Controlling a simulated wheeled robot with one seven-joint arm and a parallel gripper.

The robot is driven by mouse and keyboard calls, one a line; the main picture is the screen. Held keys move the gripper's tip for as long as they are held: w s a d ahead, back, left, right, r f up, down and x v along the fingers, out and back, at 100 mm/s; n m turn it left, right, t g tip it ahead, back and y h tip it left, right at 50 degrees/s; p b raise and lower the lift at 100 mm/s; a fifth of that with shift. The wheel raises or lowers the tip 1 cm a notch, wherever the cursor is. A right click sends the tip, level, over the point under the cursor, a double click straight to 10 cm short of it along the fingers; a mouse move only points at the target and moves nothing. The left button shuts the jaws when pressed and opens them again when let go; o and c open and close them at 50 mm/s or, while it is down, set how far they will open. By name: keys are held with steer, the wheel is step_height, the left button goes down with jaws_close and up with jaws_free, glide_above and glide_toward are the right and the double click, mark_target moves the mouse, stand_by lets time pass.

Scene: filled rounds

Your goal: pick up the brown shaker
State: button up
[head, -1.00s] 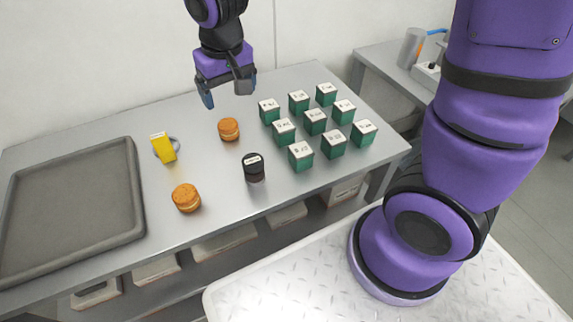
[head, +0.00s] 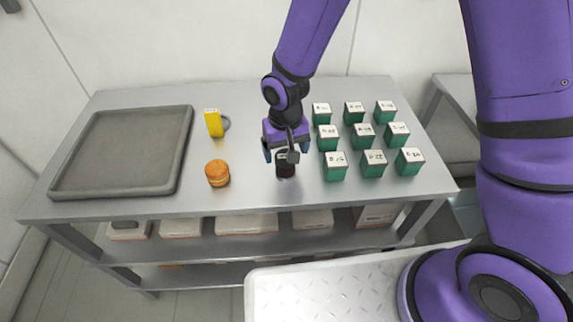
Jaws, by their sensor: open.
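The gripper partly hides the shaker's top. I cannot tell whether the fingers touch it.
Several green boxes with white tops (head: 335,166) stand in rows close to the right of the shaker. A grey tray (head: 186,150) fills the table's left end.

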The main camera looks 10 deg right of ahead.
mark_target(286, 164)
steer(key=shift+s+f, duration=0.15)
steer(key=shift+f, duration=1.2)
steer(key=shift+s+f, duration=0.1)
steer(key=shift+f, duration=1.25)
steer(key=c, duration=1.1)
steer(key=shift+o, duration=0.2)
steer(key=shift+r, duration=0.15)
